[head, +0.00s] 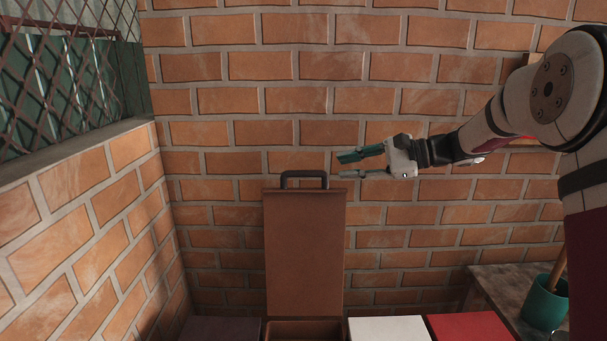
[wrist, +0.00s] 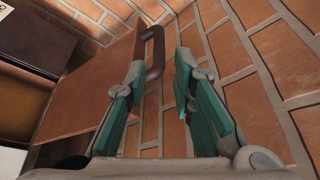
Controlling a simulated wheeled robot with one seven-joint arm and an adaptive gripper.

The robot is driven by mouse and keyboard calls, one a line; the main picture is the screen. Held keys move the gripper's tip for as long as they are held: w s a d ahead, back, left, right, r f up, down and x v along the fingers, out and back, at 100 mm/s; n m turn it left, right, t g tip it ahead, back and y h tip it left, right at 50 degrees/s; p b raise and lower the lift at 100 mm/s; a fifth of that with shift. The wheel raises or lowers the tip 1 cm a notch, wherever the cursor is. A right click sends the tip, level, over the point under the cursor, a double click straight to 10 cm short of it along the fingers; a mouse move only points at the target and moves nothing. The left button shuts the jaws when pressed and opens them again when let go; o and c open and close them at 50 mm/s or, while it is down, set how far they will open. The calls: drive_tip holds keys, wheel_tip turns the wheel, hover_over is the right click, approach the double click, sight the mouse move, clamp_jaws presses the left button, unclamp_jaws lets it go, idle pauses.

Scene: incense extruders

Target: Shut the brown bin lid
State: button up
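The brown bin lid (head: 305,250) stands raised and upright in front of the brick wall in the head view. Its dark handle (head: 304,174) is on the top edge. The brown bin (head: 304,328) shows only in part, open, at the bottom edge. My gripper (head: 345,166) is open and empty, just right of the handle and a little apart from it. In the wrist view the lid (wrist: 95,95) is at left, and the handle (wrist: 154,52) shows ahead of and near the left finger of my gripper (wrist: 166,62).
A dark lid (head: 222,330) is left of the brown bin. A white lid (head: 388,329) and a red lid (head: 470,327) are to its right. A table (head: 500,284) with a green pot (head: 545,304) stands at right. Brick walls close the back and left.

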sight(308, 172)
drive_tip(key=p+x, duration=0.1)
drive_tip(key=x, duration=1.1)
drive_tip(key=shift+a+p, duration=0.2)
drive_tip(key=shift+p, duration=0.2)
clamp_jaws()
